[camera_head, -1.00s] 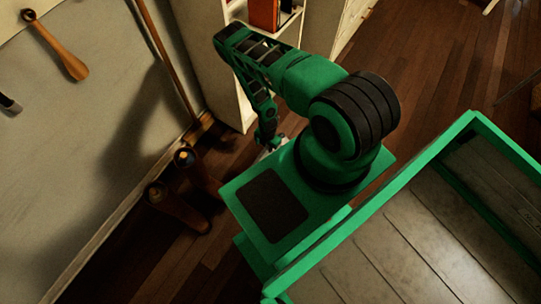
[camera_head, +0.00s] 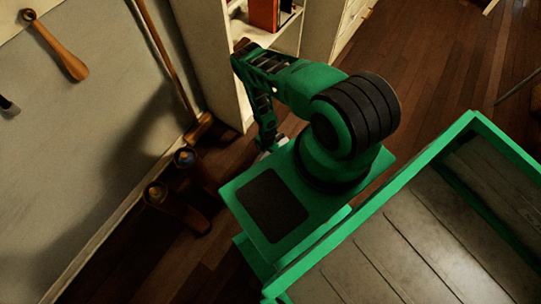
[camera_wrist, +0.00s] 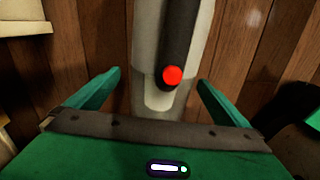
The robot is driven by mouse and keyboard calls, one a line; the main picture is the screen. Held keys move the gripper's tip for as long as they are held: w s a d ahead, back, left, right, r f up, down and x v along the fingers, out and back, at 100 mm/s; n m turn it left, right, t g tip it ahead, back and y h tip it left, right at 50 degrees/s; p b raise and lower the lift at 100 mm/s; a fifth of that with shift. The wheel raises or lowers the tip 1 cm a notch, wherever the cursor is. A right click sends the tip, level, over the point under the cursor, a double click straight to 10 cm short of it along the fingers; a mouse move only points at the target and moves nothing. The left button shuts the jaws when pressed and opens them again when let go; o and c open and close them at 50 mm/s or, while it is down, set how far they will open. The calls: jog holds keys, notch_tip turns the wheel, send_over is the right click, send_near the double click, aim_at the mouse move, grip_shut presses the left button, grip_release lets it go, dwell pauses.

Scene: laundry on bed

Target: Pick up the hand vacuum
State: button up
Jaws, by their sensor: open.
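The hand vacuum (camera_wrist: 205,30) appears in the wrist view as a pale grey body with a dark strip and a red button, above the wooden floor. My gripper (camera_wrist: 159,80) is open, with one green finger on each side of the vacuum's near end. A gap shows between each finger and the vacuum in this view; depth is hard to judge. In the head view my gripper (camera_head: 267,145) is low beside my base, next to the shelf. A small pale patch shows there, but most of the vacuum is hidden.
A white shelf unit (camera_head: 222,70) stands close behind my arm. A broom (camera_head: 165,65) leans at the wall. The wooden floor (camera_head: 440,60) is clear at the upper right.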

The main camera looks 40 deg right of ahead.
jog(key=c, duration=2.1)
jog(key=shift+r, duration=0.1)
